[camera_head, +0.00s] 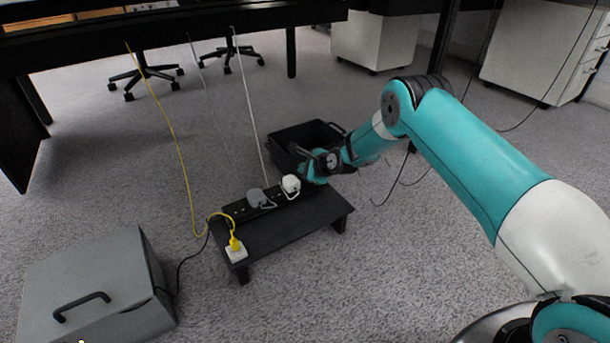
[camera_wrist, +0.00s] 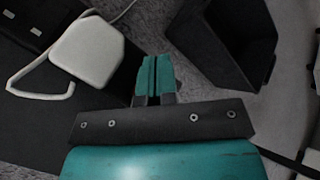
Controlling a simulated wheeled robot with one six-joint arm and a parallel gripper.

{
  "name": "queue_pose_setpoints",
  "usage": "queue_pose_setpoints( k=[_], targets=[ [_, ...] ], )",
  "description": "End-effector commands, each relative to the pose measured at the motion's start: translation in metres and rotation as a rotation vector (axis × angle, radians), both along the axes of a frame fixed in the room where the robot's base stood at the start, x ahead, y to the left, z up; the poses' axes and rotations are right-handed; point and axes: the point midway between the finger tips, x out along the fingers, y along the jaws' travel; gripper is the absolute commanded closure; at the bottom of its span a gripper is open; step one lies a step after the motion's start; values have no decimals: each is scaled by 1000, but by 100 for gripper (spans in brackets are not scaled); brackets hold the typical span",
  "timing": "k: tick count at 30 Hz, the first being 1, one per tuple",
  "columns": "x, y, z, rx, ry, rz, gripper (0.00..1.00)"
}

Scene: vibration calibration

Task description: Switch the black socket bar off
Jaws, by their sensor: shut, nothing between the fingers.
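The black socket bar (camera_head: 229,211) lies along the back of a low black table (camera_head: 290,228). A grey plug (camera_head: 257,197) and a white plug (camera_head: 291,184) with a loop handle sit on it. The white plug (camera_wrist: 88,50) is large at the upper left of the wrist view. My gripper (camera_wrist: 153,66) is shut and empty, to the right of the white plug and apart from it in that view. In the head view my wrist is near the bar's right end and hides that end. I cannot make out a switch.
A black open bin (camera_head: 306,135) stands behind the table and shows at the upper right of the wrist view (camera_wrist: 205,45). A yellow plug (camera_head: 235,244) sits in a white block at the table's front left. A grey case (camera_head: 92,285) and hanging cables are at left.

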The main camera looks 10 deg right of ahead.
Motion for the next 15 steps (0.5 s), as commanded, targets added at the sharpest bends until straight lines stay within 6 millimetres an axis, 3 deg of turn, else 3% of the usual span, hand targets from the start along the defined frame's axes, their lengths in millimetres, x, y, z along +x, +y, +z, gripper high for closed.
queue_pose_setpoints(
  k=[5,15],
  targets=[
    [-1,0,12,0,-1,-1,100],
    [-1,0,12,0,0,0,100]
  ],
)
